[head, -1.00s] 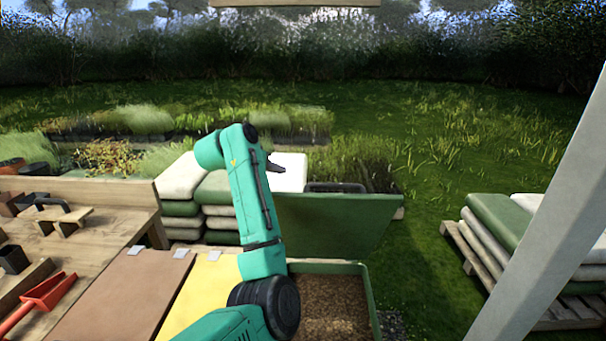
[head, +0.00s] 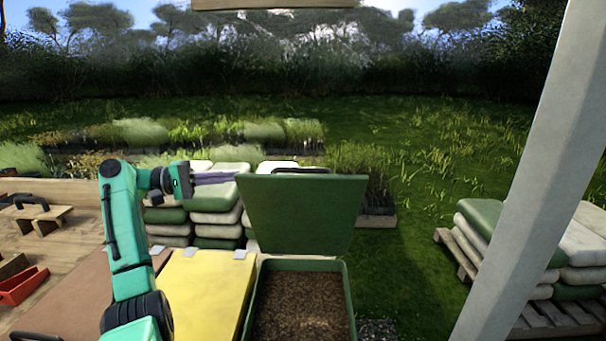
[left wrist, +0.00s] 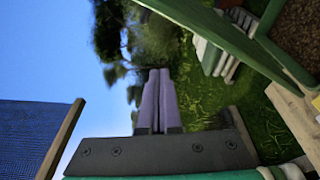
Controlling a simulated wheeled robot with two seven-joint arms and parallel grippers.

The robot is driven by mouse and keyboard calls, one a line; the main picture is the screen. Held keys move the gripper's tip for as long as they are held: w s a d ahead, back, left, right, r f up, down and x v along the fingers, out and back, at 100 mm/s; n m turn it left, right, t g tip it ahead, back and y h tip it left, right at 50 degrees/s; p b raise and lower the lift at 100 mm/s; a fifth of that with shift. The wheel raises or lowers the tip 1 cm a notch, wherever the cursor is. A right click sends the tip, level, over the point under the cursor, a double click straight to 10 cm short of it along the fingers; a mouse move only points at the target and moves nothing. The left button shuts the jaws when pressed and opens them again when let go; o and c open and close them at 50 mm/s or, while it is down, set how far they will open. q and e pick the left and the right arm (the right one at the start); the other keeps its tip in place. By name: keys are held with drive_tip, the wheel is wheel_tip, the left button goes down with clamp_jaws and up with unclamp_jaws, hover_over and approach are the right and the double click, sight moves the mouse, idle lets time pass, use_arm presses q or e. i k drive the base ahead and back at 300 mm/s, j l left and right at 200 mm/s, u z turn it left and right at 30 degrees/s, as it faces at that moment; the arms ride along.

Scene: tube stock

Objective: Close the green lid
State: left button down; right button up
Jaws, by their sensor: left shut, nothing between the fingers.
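The green lid (head: 297,215) stands open, close to upright, at the back of a green bin (head: 349,310) filled with brown material. A dark handle (head: 300,170) shows along its top edge. My left gripper (head: 232,177) is at the lid's upper left corner, with its fingers pointing right toward it. Whether the fingertips touch the lid cannot be told. The gripper is shut and empty; its two purple fingers (left wrist: 160,75) lie together in the left wrist view. There the lid (left wrist: 225,38) runs as a green slab to the right of the fingers. My right gripper is not in view.
A yellow lid (head: 205,290) and a brown lid (head: 85,295) lie closed left of the bin. Stacked sacks (head: 215,200) stand behind them. A pale post (head: 525,180) rises at the right, before a pallet of sacks (head: 490,225).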

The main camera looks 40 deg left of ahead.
sight(288, 214)
drive_tip(key=k+j+u, duration=0.1)
drive_tip(key=u, duration=0.2)
drive_tip(key=j+u, duration=0.3)
drive_tip(key=k+j+z, duration=0.15)
drive_tip(key=j+z, duration=0.2)
drive_tip(key=z, duration=0.25)
drive_tip(key=j+z, duration=0.25)
drive_tip(key=z, duration=0.2)
drive_tip(key=j+z, duration=0.2)
drive_tip(key=z, duration=0.2)
